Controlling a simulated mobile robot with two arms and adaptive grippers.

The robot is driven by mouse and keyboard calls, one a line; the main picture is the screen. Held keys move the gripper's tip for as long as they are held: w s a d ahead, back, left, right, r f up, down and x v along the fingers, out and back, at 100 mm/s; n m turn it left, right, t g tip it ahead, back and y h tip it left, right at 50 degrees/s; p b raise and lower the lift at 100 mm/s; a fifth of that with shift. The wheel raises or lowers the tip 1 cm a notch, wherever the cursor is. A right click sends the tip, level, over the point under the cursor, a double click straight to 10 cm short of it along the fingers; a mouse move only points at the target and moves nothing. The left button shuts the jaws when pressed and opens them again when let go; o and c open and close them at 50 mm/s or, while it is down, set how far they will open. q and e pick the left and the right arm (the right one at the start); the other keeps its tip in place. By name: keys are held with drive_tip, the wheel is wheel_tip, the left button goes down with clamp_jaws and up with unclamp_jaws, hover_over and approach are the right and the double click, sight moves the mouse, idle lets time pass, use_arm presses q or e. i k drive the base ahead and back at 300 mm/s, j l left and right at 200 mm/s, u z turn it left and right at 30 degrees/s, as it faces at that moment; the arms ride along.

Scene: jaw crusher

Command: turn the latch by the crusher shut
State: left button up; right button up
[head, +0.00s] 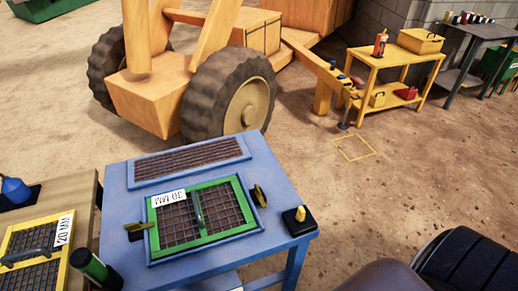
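The blue table (120,195) stands in front of the crusher (150,90). A second, darker yellow latch (260,195) at the right side lies roughly along the frame's edge. I cannot tell whether either latch overlaps the screen. Neither of my grippers is in view.
A yellow peg on a black block (299,220) sits at the table's right corner. A yellow-framed 20 MM screen (65,228) lies on the left table. A yellow cart (375,75) stands behind right. Open sandy floor lies between.

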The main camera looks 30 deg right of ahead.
sight(258, 193)
drive_tip(key=z, duration=1)
